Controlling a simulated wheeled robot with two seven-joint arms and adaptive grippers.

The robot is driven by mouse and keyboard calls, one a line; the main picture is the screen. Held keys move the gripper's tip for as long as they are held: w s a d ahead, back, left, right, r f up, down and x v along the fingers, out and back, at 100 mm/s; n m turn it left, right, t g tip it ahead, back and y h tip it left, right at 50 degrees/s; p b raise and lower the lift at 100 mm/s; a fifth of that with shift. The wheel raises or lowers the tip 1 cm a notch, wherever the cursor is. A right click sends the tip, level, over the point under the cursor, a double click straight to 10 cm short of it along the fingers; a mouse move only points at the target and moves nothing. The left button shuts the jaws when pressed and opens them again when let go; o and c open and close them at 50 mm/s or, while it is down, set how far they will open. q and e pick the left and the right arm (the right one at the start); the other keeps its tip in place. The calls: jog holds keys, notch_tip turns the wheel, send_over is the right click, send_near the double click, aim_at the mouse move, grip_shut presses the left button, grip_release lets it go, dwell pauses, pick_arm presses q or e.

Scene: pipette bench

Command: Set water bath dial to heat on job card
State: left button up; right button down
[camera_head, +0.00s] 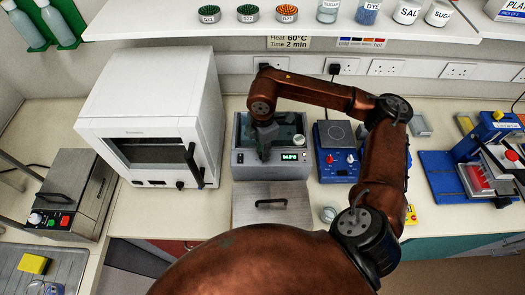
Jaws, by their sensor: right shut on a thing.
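The water bath (240,168) is a grey box with an open, dark, glassy top at the middle of the bench. A lit green display (293,156) is on its front; its digits are too small to read surely. My right gripper (263,152) reaches down over the bath to its front panel, left of the display. It is shut on the dial, which the fingers hide. The job card (290,42) on the shelf edge reads Heat 60°C, Time 2 min. My left gripper is not in view.
A metal plate with a black handle (248,212) lies in front of the bath. A white oven (150,100) stands to the left, and a blue hotplate (338,170) close on the right. My right arm covers the bench right of that. The shelf (200,22) overhangs the back.

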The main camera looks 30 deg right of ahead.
jog(key=shift+w+r, duration=0.15)
jog(key=c, duration=1.7)
grip_release()
jog(key=shift+c, duration=0.2)
notch_tip(320, 180, up, 12)
